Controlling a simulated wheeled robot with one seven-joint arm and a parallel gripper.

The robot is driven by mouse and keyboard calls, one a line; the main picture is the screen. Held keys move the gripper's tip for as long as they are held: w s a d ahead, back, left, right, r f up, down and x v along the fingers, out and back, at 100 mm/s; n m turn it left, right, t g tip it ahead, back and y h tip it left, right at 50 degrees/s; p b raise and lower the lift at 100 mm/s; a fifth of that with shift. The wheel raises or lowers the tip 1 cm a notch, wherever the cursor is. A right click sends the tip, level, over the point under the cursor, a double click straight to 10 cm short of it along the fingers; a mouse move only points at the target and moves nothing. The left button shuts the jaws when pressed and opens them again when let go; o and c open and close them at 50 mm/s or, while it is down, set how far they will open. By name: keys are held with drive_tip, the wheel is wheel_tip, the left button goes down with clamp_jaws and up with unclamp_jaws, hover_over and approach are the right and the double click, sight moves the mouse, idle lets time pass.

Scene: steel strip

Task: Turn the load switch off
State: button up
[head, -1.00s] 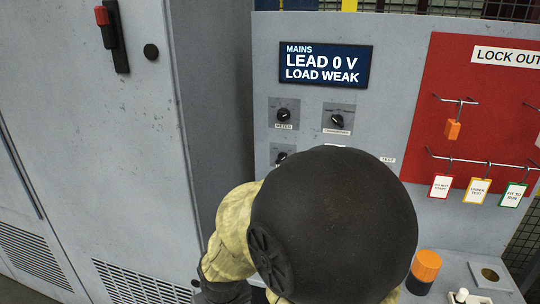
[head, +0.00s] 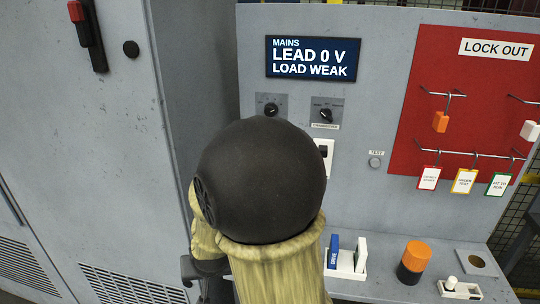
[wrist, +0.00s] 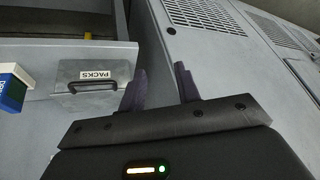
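The control panel (head: 390,60) carries a left rotary knob (head: 270,109) and a right rotary knob (head: 326,114). Below the right knob is a small white-and-black switch (head: 323,150), partly behind my arm. Small labels are too blurred for me to tell which one is the load switch. The display (head: 313,58) reads "MAINS, LEAD 0 V, LOAD WEAK". My gripper (wrist: 161,80) shows in the wrist view, its two dark fingers apart with nothing between them.
A drawer marked PACKS (wrist: 95,75) is beyond my gripper. A white holder with a blue pack (head: 333,252) stands on the ledge, beside an orange-and-black cylinder (head: 415,262). A red lock-out board (head: 410,125) is at right, a grey cabinet (head: 90,150) at left.

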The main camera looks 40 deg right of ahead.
drive_tip(key=w+d+r+m+t+h+p, duration=0.1)
drive_tip(key=w+d+r+m+t+h, duration=0.1)
drive_tip(key=d, duration=0.5)
drive_tip(key=w+d+r+m+t+h+p, duration=0.1)
drive_tip(key=w+d+r+m+t+h, duration=0.1)
drive_tip(key=w+d+r+m+h, duration=0.2)
drive_tip(key=w+d+r+m+t+h+p, duration=0.1)
drive_tip(key=w+d+r+m+h+p, duration=0.1)
drive_tip(key=d+m+h, duration=0.5)
drive_tip(key=w+d+r+m, duration=0.1)
drive_tip(key=d+r, duration=0.1)
drive_tip(key=d, duration=0.3)
drive_tip(key=shift+w+m+t, duration=0.3)
drive_tip(key=shift+w+t, duration=0.05)
drive_tip(key=shift+t, duration=0.05)
drive_tip(key=shift+w+d, duration=0.1)
drive_tip(key=shift+d, duration=0.05)
drive_tip(key=p+x, duration=0.8)
drive_tip(key=x, duration=0.9)
drive_tip(key=shift+c, duration=0.2)
